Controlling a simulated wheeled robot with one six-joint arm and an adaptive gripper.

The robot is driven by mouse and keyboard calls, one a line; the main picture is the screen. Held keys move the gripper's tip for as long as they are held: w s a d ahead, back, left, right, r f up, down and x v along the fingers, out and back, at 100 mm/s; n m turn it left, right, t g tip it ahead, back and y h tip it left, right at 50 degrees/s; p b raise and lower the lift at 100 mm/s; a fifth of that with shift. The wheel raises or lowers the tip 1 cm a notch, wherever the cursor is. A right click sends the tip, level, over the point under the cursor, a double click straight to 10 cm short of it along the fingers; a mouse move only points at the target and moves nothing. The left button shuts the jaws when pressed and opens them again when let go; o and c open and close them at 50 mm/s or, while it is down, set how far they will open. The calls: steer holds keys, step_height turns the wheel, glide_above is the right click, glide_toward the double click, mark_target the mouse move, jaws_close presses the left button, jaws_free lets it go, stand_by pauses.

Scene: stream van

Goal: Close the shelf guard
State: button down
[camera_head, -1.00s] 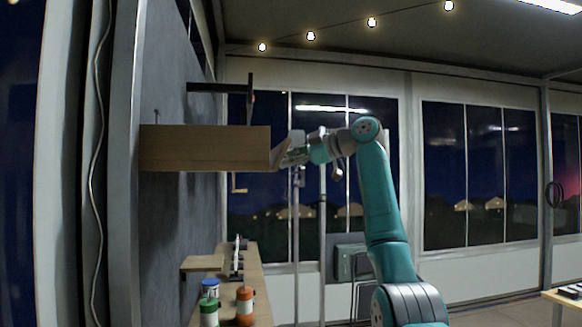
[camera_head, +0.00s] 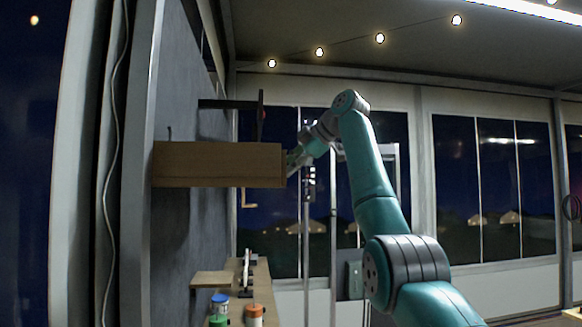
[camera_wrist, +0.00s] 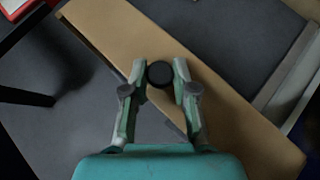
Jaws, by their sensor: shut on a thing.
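The wooden shelf (camera_head: 215,165) juts from the dark wall panel at the left of the head view. Its shelf guard (camera_wrist: 232,112) is a long tan board running diagonally across the wrist view, with a round black knob (camera_wrist: 160,74). My gripper (camera_wrist: 160,72) has its two fingers on either side of the knob and is shut on it. In the head view, my gripper (camera_head: 293,160) is at the shelf's right end. The guard is nearly edge-on there and no longer visibly sticks out. Whether it is fully flush cannot be told.
A black bracket (camera_head: 230,104) stands above the shelf. Below is a lower counter (camera_head: 262,290) with a blue-lidded jar (camera_head: 220,303) and an orange jar (camera_head: 254,314). A red item (camera_wrist: 14,8) shows in the wrist view's corner. Thin upright poles stand behind my arm.

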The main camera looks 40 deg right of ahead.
steer(key=shift+f, duration=0.1)
steer(key=c, duration=0.9)
jaws_free()
steer(key=shift+w, duration=0.1)
steer(key=v, duration=1.2)
